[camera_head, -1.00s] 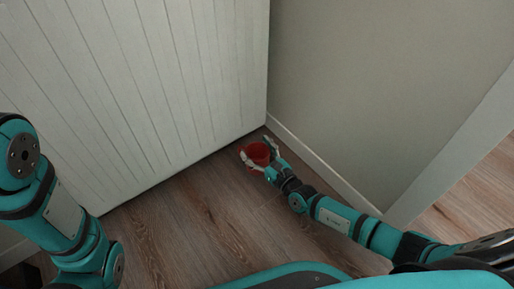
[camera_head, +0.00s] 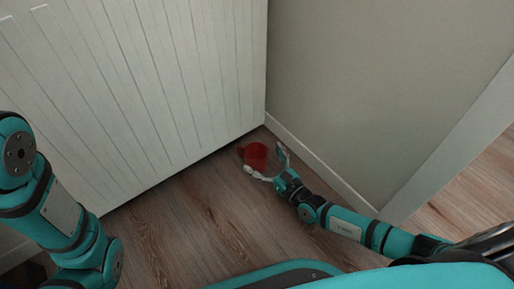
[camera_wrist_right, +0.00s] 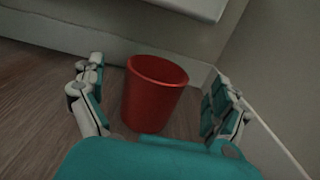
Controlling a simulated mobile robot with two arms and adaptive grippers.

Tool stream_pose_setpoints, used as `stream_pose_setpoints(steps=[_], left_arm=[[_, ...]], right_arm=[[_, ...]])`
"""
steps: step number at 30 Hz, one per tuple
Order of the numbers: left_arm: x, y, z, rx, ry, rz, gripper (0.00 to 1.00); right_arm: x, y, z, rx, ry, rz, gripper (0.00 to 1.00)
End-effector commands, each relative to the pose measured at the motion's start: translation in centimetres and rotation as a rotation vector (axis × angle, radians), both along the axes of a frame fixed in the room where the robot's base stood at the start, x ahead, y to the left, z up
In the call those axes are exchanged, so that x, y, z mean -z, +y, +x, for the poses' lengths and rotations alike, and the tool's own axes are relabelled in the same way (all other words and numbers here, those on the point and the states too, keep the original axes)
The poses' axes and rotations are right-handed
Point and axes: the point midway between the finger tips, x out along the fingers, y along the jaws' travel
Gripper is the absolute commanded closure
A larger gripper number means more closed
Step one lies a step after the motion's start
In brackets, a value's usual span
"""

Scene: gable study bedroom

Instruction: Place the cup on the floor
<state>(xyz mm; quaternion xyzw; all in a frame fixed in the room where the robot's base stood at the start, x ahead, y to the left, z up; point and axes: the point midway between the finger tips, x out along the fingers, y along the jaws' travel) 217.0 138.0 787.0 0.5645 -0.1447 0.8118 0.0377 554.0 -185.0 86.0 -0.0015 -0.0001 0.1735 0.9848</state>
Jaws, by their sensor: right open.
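The red cup (camera_head: 255,155) stands upright on the wooden floor, near the corner between the white panelled front and the grey wall. In the right wrist view the cup (camera_wrist_right: 153,92) is between the two spread fingers, with a gap visible on each side. My right gripper (camera_head: 266,162) is open around the near side of the cup; it also shows in the right wrist view (camera_wrist_right: 155,105). My left arm shows at the left edge of the head view, but its gripper is out of view.
The white panelled front (camera_head: 150,90) rises behind and left of the cup. The grey wall (camera_head: 370,90) with a white baseboard (camera_head: 320,165) is close on the right. Bare wooden floor (camera_head: 190,225) lies in front and to the left.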

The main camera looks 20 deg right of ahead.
Motion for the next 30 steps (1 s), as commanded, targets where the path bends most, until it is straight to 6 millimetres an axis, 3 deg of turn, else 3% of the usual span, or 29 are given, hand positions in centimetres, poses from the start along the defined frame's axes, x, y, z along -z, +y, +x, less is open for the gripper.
stream_pose_setpoints(steps=[1,6,12,30], left_arm=[[-1.1,0.0,0.1,0.0,0.001,0.0,0.37],[-2.5,0.0,0.1,0.0,0.001,0.0,0.37],[-3.2,0.0,0.0,-0.001,0.0,0.0,0.37],[-3.2,0.1,-0.3,0.003,-0.006,-0.004,0.37]], right_arm=[[-0.4,-0.5,-1.3,-0.001,0.005,-0.003,0.0],[-0.4,-1.6,-4.5,-0.001,0.003,0.0,0.0],[-0.2,-2.4,-6.6,0.0,0.0,0.001,0.0],[0.0,-2.5,-7.1,0.0,0.0,0.001,0.0]])
